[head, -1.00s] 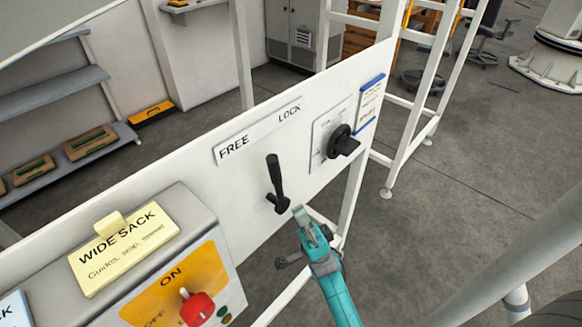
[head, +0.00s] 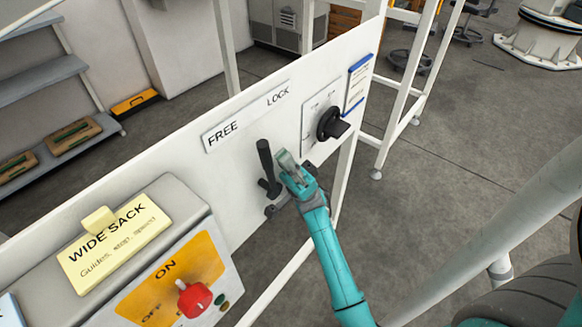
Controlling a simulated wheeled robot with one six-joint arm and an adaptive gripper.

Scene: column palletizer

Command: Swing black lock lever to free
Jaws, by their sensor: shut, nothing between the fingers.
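The black lock lever (head: 265,165) stands on the white panel (head: 217,185), nearly upright with a slight lean to the left. It is below the label strip (head: 246,117) that reads FREE on the left and LOCK on the right. My gripper (head: 286,160) is shut and empty, just right of the lever's shaft. The fingertips look very close to the lever; whether they touch it I cannot tell. My gripper covers part of the panel to the right of the lever's base.
A black rotary knob (head: 332,123) sits on the panel to the right. At lower left is a control box with a red switch (head: 194,298) and a yellow WIDE SACK card (head: 115,244). White frame posts (head: 405,90) stand behind. Open floor lies to the right.

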